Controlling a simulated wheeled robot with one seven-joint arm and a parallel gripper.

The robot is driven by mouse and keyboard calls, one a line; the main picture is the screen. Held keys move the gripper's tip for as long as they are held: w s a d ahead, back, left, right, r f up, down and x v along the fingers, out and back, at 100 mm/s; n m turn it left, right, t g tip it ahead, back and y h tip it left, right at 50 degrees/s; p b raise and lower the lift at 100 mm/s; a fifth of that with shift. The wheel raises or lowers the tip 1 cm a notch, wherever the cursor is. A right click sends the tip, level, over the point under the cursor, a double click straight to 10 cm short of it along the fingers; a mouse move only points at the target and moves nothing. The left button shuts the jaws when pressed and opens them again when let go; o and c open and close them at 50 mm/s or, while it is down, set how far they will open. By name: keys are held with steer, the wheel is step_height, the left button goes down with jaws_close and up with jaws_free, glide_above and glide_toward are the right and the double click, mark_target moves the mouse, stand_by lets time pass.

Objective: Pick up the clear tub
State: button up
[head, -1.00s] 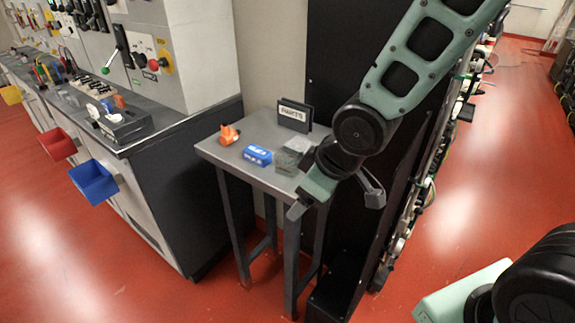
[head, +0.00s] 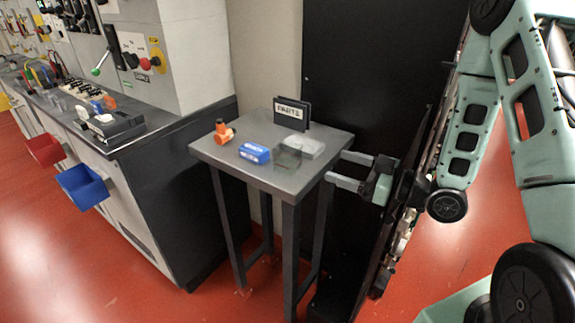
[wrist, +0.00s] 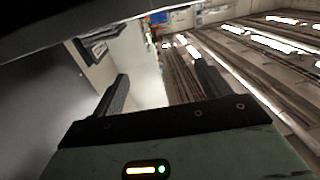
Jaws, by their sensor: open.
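The clear tub (head: 287,158) is a small see-through box near the front right of the small grey table (head: 225,148) in the head view. A pale grey block or lid (head: 303,146) lies just behind it, to its right. My gripper (head: 336,166) is at the table's right edge, fingers pointing left toward the tub, open and empty. It is apart from the tub. The wrist view also shows my gripper (wrist: 162,80) with its fingers spread; I cannot make out the tub there.
A blue box (head: 255,153) sits left of the tub, and an orange part (head: 224,132) is farther left. A "PARTS" sign (head: 291,112) stands at the back. A dark cabinet panel (head: 365,70) rises behind the table. A workbench (head: 150,130) stands at left.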

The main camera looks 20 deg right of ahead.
steer(key=b, duration=0.2)
glide_toward(279, 146)
steer(key=x, duration=0.3)
steer(key=shift+w+a, duration=0.15)
steer(key=shift+a, duration=0.1)
steer(key=p+x, duration=0.1)
steer(key=x, duration=0.3)
steer(key=shift+w+a+r, duration=0.1)
steer(key=shift+w+a, duration=0.5)
steer(key=shift+w, duration=0.1)
steer(key=c, duration=1.1)
